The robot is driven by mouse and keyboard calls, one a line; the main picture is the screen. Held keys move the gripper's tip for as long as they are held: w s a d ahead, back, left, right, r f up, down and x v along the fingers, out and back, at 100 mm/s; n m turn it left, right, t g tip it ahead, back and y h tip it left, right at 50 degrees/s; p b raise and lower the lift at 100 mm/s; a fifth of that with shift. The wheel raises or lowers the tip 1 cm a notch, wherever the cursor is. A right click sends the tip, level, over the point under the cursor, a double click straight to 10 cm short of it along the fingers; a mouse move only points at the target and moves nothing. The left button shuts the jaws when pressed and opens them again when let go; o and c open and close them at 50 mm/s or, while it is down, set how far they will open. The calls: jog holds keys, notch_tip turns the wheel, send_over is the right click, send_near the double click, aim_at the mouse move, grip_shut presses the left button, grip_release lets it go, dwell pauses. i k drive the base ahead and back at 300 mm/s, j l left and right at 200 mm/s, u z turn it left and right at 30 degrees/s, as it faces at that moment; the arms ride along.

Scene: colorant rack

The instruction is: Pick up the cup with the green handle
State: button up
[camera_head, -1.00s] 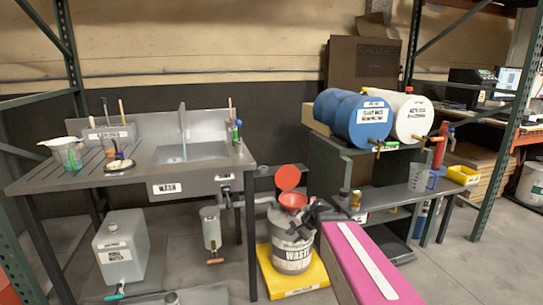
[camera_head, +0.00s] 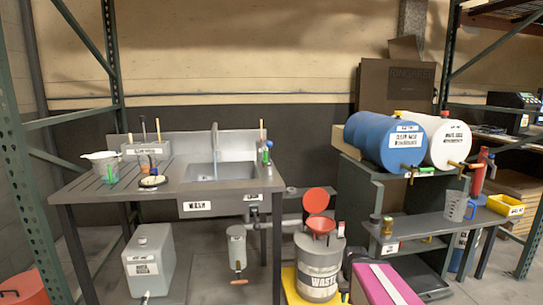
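A small clear cup (camera_head: 106,166) with a green handle or green part stands on the left part of the wash table, in front of a labelled grey bin. Its handle is too small to make out clearly. Nothing holds it. My gripper cannot be made out in the head view. A second clear cup (camera_head: 455,206), with blue beside it, stands on the low shelf at the right.
The wash table (camera_head: 72,190) has a sink (camera_head: 222,172) and a shallow dish (camera_head: 152,182). A waste drum (camera_head: 318,268) stands on a yellow base. Green rack posts stand at both sides.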

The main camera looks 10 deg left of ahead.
aim_at(109, 168)
jog(key=u, duration=1.9)
jog(key=i+l+u, duration=0.1)
jog(key=i, duration=0.25)
jog(key=l, duration=0.1)
